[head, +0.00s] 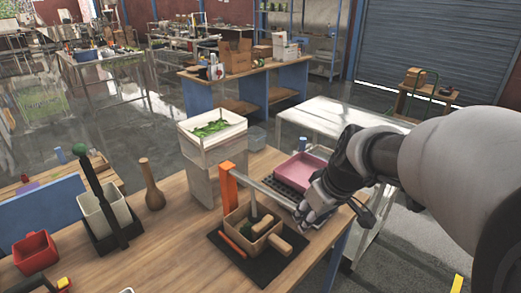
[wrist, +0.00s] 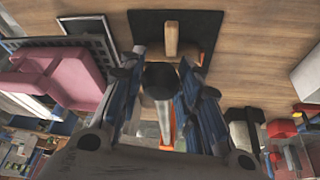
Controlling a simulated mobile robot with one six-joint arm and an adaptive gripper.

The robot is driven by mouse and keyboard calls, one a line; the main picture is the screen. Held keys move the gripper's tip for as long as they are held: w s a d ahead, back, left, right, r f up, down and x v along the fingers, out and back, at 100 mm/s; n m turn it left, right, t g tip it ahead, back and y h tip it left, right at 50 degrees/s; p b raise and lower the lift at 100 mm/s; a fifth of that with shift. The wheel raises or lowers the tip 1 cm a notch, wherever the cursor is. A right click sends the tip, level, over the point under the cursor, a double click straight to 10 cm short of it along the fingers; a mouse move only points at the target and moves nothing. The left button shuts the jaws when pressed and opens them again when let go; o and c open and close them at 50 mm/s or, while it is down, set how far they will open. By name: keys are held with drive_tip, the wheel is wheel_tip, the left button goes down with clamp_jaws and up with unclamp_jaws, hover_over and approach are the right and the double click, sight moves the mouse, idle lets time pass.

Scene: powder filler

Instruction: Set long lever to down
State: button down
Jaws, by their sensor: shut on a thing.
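The long lever (head: 270,192) is a pale metal bar. It runs from an upright orange post (head: 228,185) rightward to my gripper (head: 305,212), sloping slightly down in the head view. In the wrist view the lever (wrist: 163,112) lies between my two fingers, with its dark end (wrist: 160,76) near the fingertips. My gripper (wrist: 160,68) is shut on the lever near that end. In the head view my gripper hides the lever's far end. Part of the orange post (wrist: 179,138) shows behind the lever in the wrist view.
Close below the lever, a small wooden box (head: 236,236) with a wooden handle (head: 280,245) sits on a black mat (head: 262,272). A pink tray (head: 298,172) lies behind the lever. A white table (head: 335,118) stands beyond.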

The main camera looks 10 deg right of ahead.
drive_tip(key=shift+f, duration=0.1)
drive_tip(key=c, duration=1.2)
unclamp_jaws()
drive_tip(key=shift+o, duration=0.2)
drive_tip(key=v, duration=1.2)
drive_tip(key=s+a+f+m, duration=0.2)
drive_tip(key=s+a+f, duration=0.1)
drive_tip(key=s, duration=0.5)
drive_tip(key=s+a+f+m+h, duration=0.1)
drive_tip(key=s+a+f+m, duration=0.1)
drive_tip(key=s+f, duration=0.3)
drive_tip(key=s+a, duration=0.1)
drive_tip(key=s, duration=0.1)
drive_tip(key=shift+s+a+f, duration=0.3)
drive_tip(key=shift+s, duration=0.05)
